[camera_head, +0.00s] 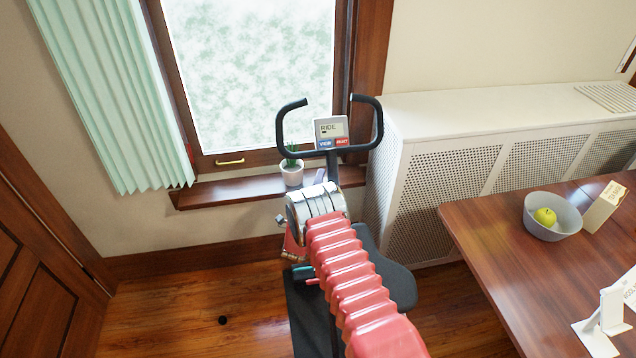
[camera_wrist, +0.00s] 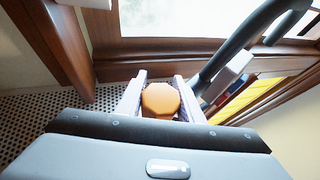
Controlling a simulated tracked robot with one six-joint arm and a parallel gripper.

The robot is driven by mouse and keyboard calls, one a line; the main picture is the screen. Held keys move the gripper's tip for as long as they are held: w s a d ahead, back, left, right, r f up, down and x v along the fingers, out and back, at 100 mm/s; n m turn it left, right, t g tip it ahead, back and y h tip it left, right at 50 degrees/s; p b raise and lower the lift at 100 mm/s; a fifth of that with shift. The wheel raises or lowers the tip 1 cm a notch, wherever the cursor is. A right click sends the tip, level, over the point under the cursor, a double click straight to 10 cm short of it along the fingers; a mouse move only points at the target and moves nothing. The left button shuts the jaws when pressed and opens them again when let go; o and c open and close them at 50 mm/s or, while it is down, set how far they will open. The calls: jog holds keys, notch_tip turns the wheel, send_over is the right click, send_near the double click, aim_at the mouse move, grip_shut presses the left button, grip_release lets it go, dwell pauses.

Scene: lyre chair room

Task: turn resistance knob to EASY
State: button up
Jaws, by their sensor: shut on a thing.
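The exercise bike's display (camera_head: 331,129) reads RIDE and has a blue and a red label below it; it sits between the black handlebars (camera_head: 377,125). In the wrist view, an orange faceted knob (camera_wrist: 160,100) lies between the two pale fingers of my gripper (camera_wrist: 160,92), which is shut on it. No EASY marking or pointer on the knob can be made out. In the head view, my arm hides the knob and most of my gripper, below the display.
A potted plant (camera_head: 291,170) stands on the window sill (camera_head: 232,192), left of the handlebar post. A white radiator cover (camera_head: 440,185) is to the right. The wooden table (camera_head: 490,225) holds a bowl (camera_head: 549,229) with a green apple. Floor at lower left is mostly clear.

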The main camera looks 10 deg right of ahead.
jog(key=shift+d+f+y, duration=0.1)
jog(key=shift+f+y, duration=0.05)
jog(key=shift+y, duration=0.15)
jog(key=n+g, duration=0.1)
jog(key=n+g+y, duration=0.1)
jog(key=shift+d+f+g, duration=0.1)
jog(key=shift+f+g, duration=0.3)
jog(key=g, duration=0.1)
jog(key=f+n+g+y, duration=0.1)
jog(key=g, duration=0.1)
jog(key=n+g, duration=0.1)
jog(key=shift+s+d+f+y, duration=0.1)
jog(key=shift+s+f+y, duration=0.05)
jog(key=shift+f+y, duration=0.25)
jog(key=shift+s+f+n+g+y, duration=0.2)
jog(key=shift+f+n+g, duration=0.1)
jog(key=shift+g, duration=0.7)
jog(key=shift+s+f+n+g+y, duration=0.2)
jog(key=shift+f+n+g, duration=0.1)
jog(key=shift+g, duration=0.7)
jog(key=shift+s+f+n+g, duration=0.15)
jog(key=shift+s+n+g, duration=0.1)
jog(key=shift+g, duration=0.6)
jog(key=shift+s+f+n+g, duration=0.1)
jog(key=shift+s+n+g, duration=0.15)
jog(key=shift+g, duration=0.6)
jog(key=shift+s+g, duration=0.1)
jog(key=shift+g, duration=0.2)
jog(key=o, duration=0.7)
jog(key=shift+o, duration=0.3)
